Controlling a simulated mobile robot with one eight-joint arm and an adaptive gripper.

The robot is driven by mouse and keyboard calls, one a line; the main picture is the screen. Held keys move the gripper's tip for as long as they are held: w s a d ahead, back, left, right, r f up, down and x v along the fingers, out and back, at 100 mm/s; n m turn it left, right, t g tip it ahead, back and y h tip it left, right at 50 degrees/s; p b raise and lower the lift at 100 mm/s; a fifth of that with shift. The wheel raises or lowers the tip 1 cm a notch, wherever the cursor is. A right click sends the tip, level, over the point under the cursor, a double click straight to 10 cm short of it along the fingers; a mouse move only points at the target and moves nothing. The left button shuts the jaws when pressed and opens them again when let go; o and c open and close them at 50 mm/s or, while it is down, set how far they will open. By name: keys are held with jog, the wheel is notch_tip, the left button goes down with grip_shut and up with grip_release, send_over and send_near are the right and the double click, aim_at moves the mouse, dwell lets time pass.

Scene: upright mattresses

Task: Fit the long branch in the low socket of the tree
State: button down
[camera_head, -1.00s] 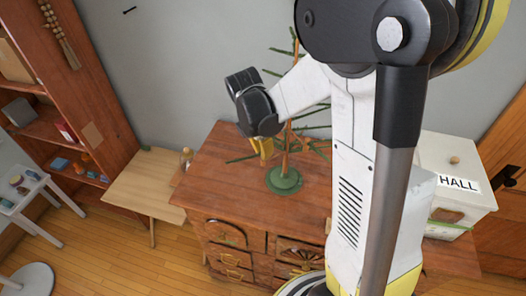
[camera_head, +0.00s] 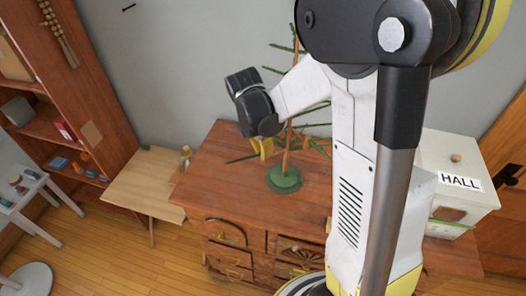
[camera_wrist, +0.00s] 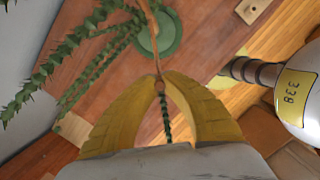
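The artificial tree (camera_head: 285,150) stands on a round green base on the wooden cabinet. Its base (camera_wrist: 158,34) and thin brown trunk (camera_wrist: 150,22) also show in the wrist view. My gripper (camera_head: 266,150) is low beside the trunk, its yellow fingers pointing down. In the wrist view my gripper (camera_wrist: 160,80) has its fingertips together around the brown end of a thin green branch (camera_wrist: 166,118), which runs back between the fingers. That end appears at or very near the trunk. I cannot tell whether it is inside the low socket, which is hidden by the fingertips.
Other green branches (camera_wrist: 88,48) spread from the tree at the left of the wrist view. The cabinet top (camera_head: 220,150) is mostly clear. A low light-wood table (camera_head: 150,180) stands to its left, and a white box marked HALL (camera_head: 455,205) to the right.

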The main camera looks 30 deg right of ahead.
jog(key=shift+f+b, duration=0.45)
jog(key=shift+f, duration=0.05)
jog(key=c, duration=1.5)
grip_release()
jog(key=shift+r, duration=0.1)
jog(key=shift+r, duration=0.1)
jog(key=shift+c, duration=0.4)
jog(key=shift+s+a+r+p, duration=0.1)
jog(key=shift+a+r+p, duration=0.15)
jog(key=shift+r+p, duration=0.7)
jog(key=shift+w+a+r+p, duration=0.15)
jog(key=shift+r+p, duration=0.5)
jog(key=shift+r, duration=0.65)
jog(key=shift+s+a+r+p, duration=0.15)
jog(key=shift+a+r+p, duration=0.15)
jog(key=shift+r+p, duration=0.65)
jog(key=shift+r, duration=0.15)
